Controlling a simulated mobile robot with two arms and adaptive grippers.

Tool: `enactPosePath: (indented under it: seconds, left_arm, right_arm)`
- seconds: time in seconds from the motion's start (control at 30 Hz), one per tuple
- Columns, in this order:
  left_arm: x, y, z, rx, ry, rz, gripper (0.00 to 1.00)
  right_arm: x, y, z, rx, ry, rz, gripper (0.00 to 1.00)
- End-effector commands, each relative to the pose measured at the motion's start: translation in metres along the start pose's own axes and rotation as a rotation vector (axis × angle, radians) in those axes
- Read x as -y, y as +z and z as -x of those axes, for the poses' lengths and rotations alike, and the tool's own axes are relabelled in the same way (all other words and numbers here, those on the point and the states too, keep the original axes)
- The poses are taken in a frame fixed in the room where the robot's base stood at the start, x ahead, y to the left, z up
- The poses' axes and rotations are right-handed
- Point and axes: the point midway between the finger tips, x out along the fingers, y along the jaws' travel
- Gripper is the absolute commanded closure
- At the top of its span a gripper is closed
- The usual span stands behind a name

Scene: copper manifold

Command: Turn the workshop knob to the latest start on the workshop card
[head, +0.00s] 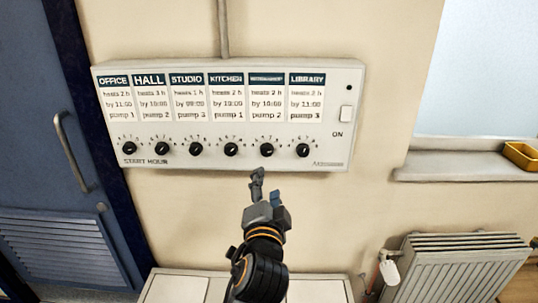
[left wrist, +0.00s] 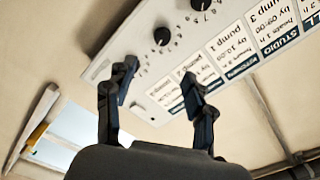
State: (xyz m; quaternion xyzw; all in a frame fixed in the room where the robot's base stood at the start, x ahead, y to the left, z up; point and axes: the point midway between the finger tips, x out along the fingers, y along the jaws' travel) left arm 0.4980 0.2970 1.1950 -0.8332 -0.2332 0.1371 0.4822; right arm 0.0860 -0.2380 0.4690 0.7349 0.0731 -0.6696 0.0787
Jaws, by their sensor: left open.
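The workshop knob (head: 266,150) is a round black knob with tick marks around it, fifth from the left in the panel's bottom row. The workshop card (head: 266,95) is above it; its small print seems to read "heats 2 h", "by 10:00" and "pump 2". My left gripper (head: 262,178) is just below the workshop knob in the head view, apart from it as far as I can tell. In the left wrist view its two fingers (left wrist: 158,80) are spread with nothing between them. A black knob (left wrist: 161,36) shows beyond them; I cannot tell which one. My right gripper is not in view.
The white panel (head: 345,155) also carries office, hall, studio, kitchen and library cards, each with a knob. The library knob (head: 302,150) and kitchen knob (head: 231,148) are close on either side. A radiator (head: 460,265) and white cabinet (head: 175,288) stand below.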

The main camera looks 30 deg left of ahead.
Motion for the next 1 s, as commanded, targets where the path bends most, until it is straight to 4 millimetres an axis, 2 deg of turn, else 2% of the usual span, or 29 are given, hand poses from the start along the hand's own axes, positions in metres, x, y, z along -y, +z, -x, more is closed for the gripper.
enactPosePath:
  seconds: [0.17, 0.5, 0.7, 0.83, 1.0]
  left_arm:
    - [0.006, -0.001, -0.014, 0.001, -0.008, -0.002, 0.46]
    - [0.007, -0.002, -0.085, 0.002, -0.007, -0.001, 0.46]
    - [0.006, -0.002, -0.119, 0.0, -0.006, 0.0, 0.46]
    - [0.005, -0.001, -0.131, 0.0, -0.005, 0.0, 0.46]
    - [0.004, 0.0, -0.137, -0.001, -0.005, 0.002, 0.46]
  right_arm:
    - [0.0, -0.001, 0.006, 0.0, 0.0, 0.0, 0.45]
    - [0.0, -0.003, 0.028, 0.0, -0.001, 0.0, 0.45]
    - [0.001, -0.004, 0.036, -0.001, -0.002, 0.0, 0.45]
    - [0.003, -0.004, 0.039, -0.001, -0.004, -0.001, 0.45]
    - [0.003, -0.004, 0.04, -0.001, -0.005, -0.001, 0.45]
